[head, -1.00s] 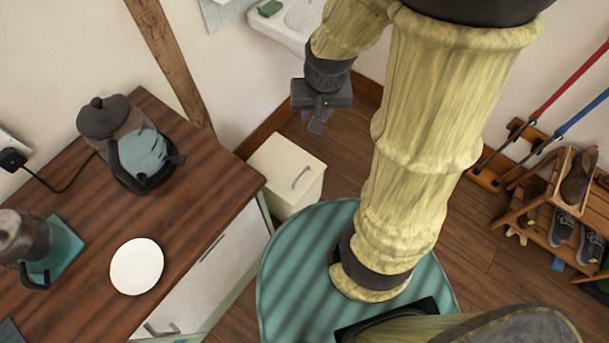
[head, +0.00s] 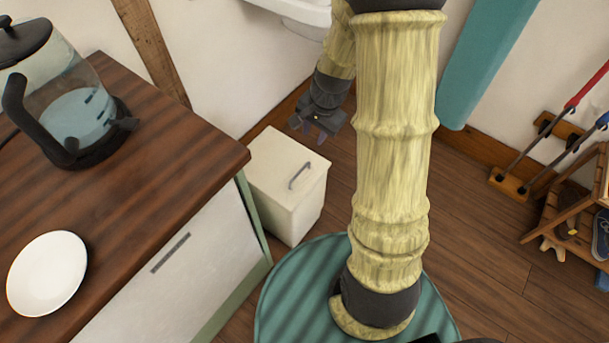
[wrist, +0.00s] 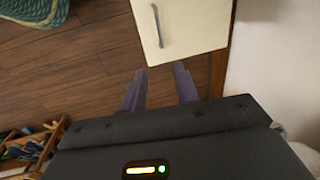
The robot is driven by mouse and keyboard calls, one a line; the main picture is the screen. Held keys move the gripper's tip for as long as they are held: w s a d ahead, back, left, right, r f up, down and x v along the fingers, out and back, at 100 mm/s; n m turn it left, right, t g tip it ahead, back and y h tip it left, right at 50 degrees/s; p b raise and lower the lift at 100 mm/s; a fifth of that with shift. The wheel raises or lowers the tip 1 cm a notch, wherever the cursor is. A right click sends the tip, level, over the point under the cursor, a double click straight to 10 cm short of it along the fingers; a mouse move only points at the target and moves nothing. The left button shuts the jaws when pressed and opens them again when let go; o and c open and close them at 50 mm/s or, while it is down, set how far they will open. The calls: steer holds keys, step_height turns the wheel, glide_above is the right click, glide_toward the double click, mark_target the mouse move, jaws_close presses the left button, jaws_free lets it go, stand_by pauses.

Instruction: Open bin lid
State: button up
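The cream bin (head: 285,205) stands on the floor beside the wooden-topped cabinet. Its lid (head: 289,165) is shut and has a grey bar handle (head: 299,175). The bin lid also shows in the wrist view (wrist: 187,25), with its handle (wrist: 157,26) near the top. My gripper (head: 314,136) is beyond the bin's back right edge in the head view, apart from the handle. In the wrist view my gripper (wrist: 159,76) has its two fingers spread with an empty gap. The fingertips are near the lid's edge; I cannot tell if they touch it.
The counter (head: 150,170) at left holds a kettle (head: 75,115) and a white plate (head: 47,273). A round green rug (head: 300,285) lies before the bin. A wooden shoe rack (head: 570,215) stands at right. Wooden floor (head: 480,235) is clear between.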

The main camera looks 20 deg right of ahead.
mark_target(303, 168)
steer(key=shift+w+d+f, duration=0.1)
steer(key=shift+w+f, duration=0.1)
steer(key=shift+f, duration=0.45)
steer(key=shift+f, duration=0.15)
steer(key=w+f+b, duration=0.1)
steer(key=f+b, duration=0.1)
steer(key=f, duration=0.3)
steer(key=a+f+b, duration=0.1)
steer(key=f+b, duration=0.1)
steer(key=f, duration=0.4)
steer(key=w+a+f+b, duration=0.1)
steer(key=f+b, duration=0.1)
steer(key=f, duration=0.4)
steer(key=shift+w, duration=0.35)
steer(key=shift+r, duration=0.1)
jaws_close()
